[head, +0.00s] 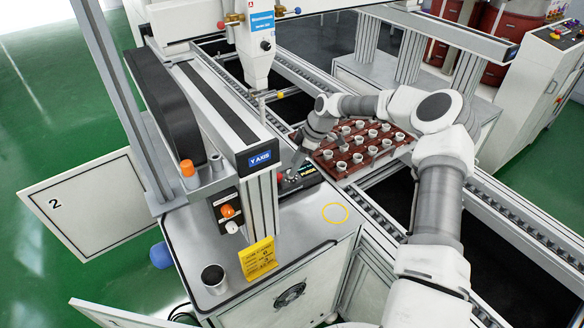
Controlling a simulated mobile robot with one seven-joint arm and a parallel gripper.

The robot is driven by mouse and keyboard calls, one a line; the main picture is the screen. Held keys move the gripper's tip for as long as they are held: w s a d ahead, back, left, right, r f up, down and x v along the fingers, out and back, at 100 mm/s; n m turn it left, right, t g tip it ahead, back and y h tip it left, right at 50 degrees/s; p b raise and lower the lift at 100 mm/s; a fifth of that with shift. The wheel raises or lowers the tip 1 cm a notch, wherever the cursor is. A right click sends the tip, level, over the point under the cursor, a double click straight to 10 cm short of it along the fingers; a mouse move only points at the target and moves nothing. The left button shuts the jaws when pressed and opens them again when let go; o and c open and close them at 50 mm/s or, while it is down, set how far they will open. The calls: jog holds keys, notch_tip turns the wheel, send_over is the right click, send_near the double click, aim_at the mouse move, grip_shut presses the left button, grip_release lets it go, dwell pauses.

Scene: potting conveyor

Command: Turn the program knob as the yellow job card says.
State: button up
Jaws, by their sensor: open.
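The yellow job card (257,258) stands at the front of the grey machine deck, below the Y AXIS post. It bears several dark lines of print, too small to read surely. A small dark control box (308,173) with a green-lit display sits on the deck behind the post. My gripper (297,164) points down and left over this box, its jaws open and very small in the picture. The program knob cannot be made out clearly; it seems to lie under or beside my fingertips. I cannot tell whether they touch it.
The Y AXIS post (261,205) rises close left of the box, with an orange button (227,211) on its side. A red-brown tray (345,170) of white pots lies behind on the conveyor. A dark cup (212,276) and a yellow ring (335,205) are on the deck.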

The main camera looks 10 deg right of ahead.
jog(key=shift+x, duration=1.55)
jog(key=shift+c, duration=0.2)
grip_shut()
